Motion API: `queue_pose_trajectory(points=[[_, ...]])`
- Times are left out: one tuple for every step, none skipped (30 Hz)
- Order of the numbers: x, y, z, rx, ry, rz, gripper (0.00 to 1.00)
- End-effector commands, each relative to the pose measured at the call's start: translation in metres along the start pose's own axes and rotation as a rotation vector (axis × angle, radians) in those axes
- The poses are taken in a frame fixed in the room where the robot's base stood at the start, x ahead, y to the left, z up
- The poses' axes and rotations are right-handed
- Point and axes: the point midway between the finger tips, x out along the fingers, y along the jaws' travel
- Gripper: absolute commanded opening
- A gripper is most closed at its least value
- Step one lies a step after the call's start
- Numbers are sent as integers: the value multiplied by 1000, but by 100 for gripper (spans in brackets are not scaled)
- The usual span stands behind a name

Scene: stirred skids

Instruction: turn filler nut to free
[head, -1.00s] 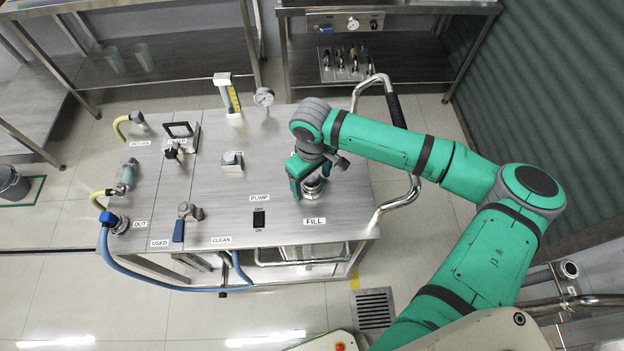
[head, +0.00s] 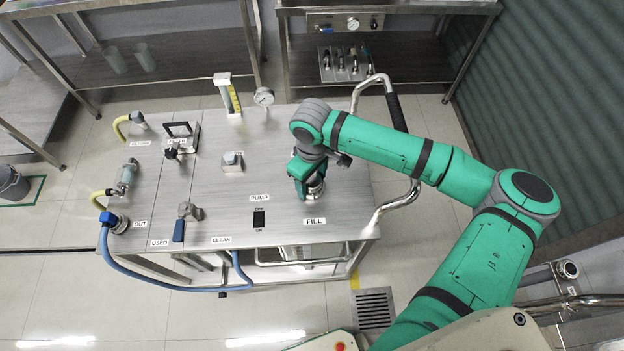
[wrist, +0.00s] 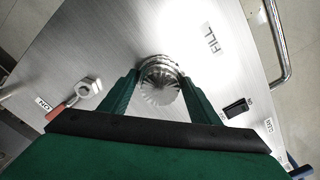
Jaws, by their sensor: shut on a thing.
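The filler nut (wrist: 162,84) is a round, ribbed metal cap on the steel top, near the FILL label (head: 314,221). In the wrist view it sits between the two green fingers of my gripper (wrist: 160,92), one finger on each side and shut on it. In the head view my gripper (head: 307,186) is over the right part of the skid top (head: 330,210), and its wrist and fingers hide most of the nut. Some of the metal below the fingers shows. I cannot tell how far the nut is turned.
A black pump switch (head: 259,219), a valve with a blue handle (head: 179,229) and a gauge (head: 264,96) stand on the skid. A bent handrail (head: 398,203) runs along its right side. The steel top between the pump switch and the FILL label is clear.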

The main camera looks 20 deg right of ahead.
Motion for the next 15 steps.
queue_pose_trajectory(points=[[0,0,0,-33,1,-1,34],[0,0,0,-55,1,-1,34],[0,0,0,-89,1,-1,34],[0,0,0,-114,2,-1,34],[0,0,0,-141,2,-1,34],[0,0,0,-179,1,-2,34],[0,-1,0,-208,1,-2,34],[0,0,0,-236,1,-2,34],[0,0,0,-275,2,-1,34],[0,0,0,-304,2,0,34],[0,0,0,-332,1,0,34],[0,0,0,-369,2,-1,34],[0,0,0,-398,2,-1,34],[0,0,0,-427,2,-1,34],[0,0,0,-464,2,-1,34]])
